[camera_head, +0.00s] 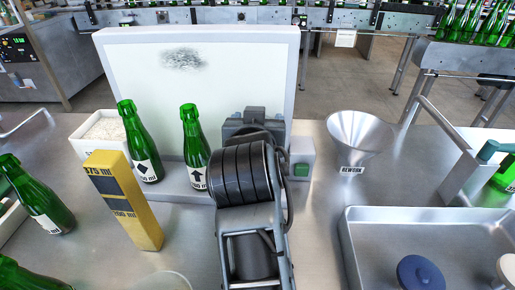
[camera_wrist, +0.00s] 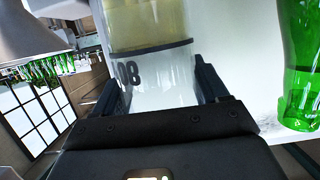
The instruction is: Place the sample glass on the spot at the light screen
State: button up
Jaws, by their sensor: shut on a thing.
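The light screen (camera_head: 130,75) is a tall white panel in a pale frame, with a grey speckled smudge near its top. My gripper (camera_head: 258,125) is in front of the screen's right part, largely behind my own arm. In the wrist view my gripper (camera_wrist: 157,88) is shut on the sample glass (camera_wrist: 150,65), a clear glass with pale yellow liquid, a dark band and the mark "08". The glass is hidden in the head view. I cannot make out the spot, nor whether the glass touches the surface under it.
Two green bottles (camera_head: 142,150) (camera_head: 192,150) stand before the screen, left of my gripper. A yellow gauge block (camera_head: 125,205) stands nearer. A box with a green button (camera_head: 301,158) and a steel funnel (camera_head: 358,133) are on the right. A metal tray (camera_head: 385,215) lies front right.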

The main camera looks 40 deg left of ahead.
jog(key=shift+f, duration=3.75)
jog(key=shift+f, duration=0.1)
jog(key=o, duration=1.3)
jog(key=shift+c, duration=0.2)
jog(key=shift+r+p, duration=0.2)
jog(key=shift+p, duration=0.15)
jog(key=b+v, duration=0.1)
jog(key=v, duration=1.1)
